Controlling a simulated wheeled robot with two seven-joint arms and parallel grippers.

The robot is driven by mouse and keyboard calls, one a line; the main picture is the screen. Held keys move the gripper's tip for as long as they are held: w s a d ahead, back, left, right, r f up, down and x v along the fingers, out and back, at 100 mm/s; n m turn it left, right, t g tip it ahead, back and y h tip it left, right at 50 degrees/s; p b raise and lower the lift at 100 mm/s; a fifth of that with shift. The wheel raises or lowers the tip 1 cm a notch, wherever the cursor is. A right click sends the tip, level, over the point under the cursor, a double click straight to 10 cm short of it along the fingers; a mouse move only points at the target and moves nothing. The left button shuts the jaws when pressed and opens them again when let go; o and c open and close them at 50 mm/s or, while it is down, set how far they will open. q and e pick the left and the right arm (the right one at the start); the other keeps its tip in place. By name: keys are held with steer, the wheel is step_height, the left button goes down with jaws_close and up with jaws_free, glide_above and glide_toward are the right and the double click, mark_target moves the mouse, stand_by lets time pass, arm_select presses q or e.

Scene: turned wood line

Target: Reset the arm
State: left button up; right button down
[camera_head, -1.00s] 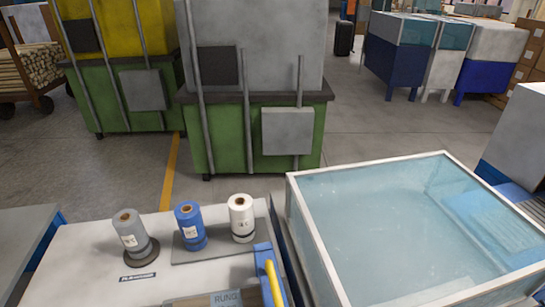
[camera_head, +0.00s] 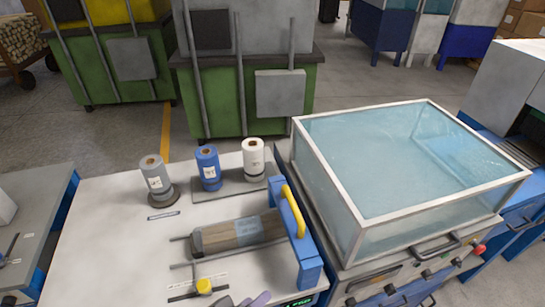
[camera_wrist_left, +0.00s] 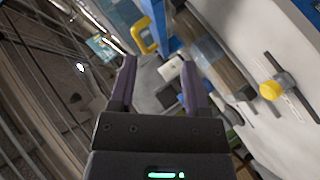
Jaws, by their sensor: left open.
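My left gripper (camera_head: 244,300) shows only by its purple-grey fingertips at the bottom edge of the head view, in front of the white bench (camera_head: 105,225). In the left wrist view my left gripper (camera_wrist_left: 160,75) has its two fingers spread, with nothing between them. The wooden piece (camera_head: 238,233) on the bench lies beyond the fingertips in the head view, between thin rails and beside a blue frame with a yellow handle (camera_head: 293,212). My right gripper is not in view.
Grey, blue and white rolls (camera_head: 253,158) stand along the bench's back. A yellow knob (camera_head: 204,286) sits near its front. A clear-walled box machine (camera_head: 410,165) stands close on the right. Green machines (camera_head: 225,95) stand behind, with open floor between.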

arm_select(q)
steer(key=s+a+r+m+g+y, duration=0.1)
steer(key=s+a+m+g+y, duration=0.55)
steer(key=s+a+y, duration=0.35)
step_height(320, 180, down, 24)
steer(key=a+g+h+b, duration=0.1)
steer(key=g+h+b, duration=0.1)
steer(key=b, duration=0.5)
steer(key=s+a+f+b, duration=0.3)
steer(key=s+f+b, duration=0.3)
steer(key=s+f, duration=0.9)
step_height(320, 180, down, 4)
steer(key=shift+r+g, duration=0.25)
steer(key=shift+g, duration=0.2)
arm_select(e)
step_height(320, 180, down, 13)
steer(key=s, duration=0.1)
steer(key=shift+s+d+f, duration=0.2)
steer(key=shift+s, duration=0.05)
